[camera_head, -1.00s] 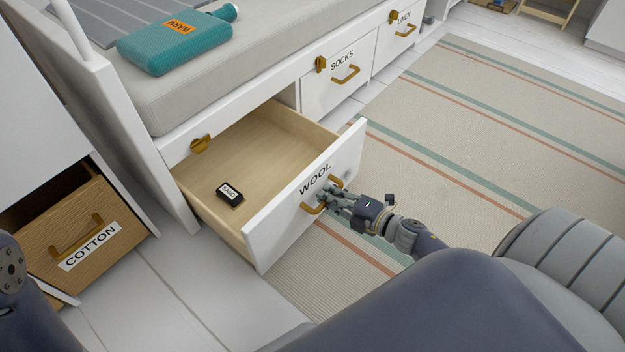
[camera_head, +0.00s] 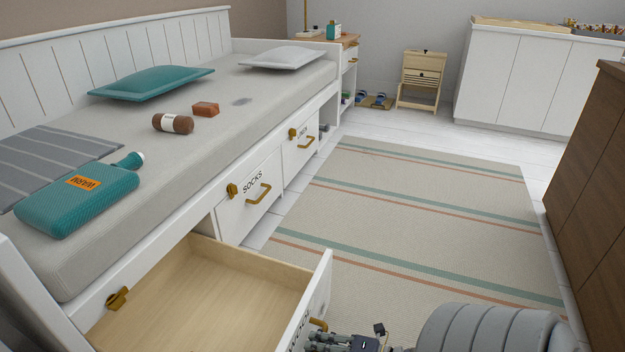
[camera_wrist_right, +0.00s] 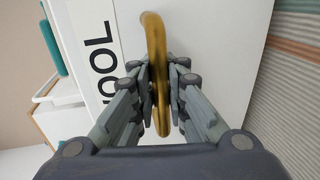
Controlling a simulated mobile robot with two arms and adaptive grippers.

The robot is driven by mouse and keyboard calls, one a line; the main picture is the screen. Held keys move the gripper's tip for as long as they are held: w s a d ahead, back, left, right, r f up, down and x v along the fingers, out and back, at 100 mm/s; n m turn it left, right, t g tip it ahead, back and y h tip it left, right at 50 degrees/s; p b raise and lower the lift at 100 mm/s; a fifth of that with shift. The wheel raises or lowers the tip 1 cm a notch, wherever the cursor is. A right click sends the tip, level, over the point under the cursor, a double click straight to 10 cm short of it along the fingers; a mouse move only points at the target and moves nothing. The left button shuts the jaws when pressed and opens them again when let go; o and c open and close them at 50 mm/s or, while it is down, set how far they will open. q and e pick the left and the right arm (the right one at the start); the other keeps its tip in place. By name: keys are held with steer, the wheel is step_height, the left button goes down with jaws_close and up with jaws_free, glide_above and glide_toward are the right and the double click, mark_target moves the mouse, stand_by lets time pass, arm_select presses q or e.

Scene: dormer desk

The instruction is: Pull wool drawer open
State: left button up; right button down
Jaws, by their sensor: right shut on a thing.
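The wool drawer (camera_head: 190,300) stands pulled out from under the bed, with its bare wooden inside showing at the bottom of the head view. Its white front shows in the right wrist view (camera_wrist_right: 205,50) with part of the word WOOL. My right gripper (camera_wrist_right: 160,95) is shut on the drawer's brass handle (camera_wrist_right: 156,45), one finger on each side of the bar. In the head view my right gripper (camera_head: 345,343) is at the bottom edge, partly cut off, outside the drawer front. My left gripper is not in view.
The closed SOCKS drawer (camera_head: 250,195) is just beyond the wool drawer. A striped rug (camera_head: 420,210) covers open floor to the right. A teal WARM hot-water bottle (camera_head: 80,200) lies on the bed mattress (camera_head: 200,165). A brown cabinet (camera_head: 595,190) stands at the right.

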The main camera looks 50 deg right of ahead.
steer(key=c, duration=1.6)
jaws_free()
steer(key=shift+r, duration=0.1)
steer(key=v, duration=1.2)
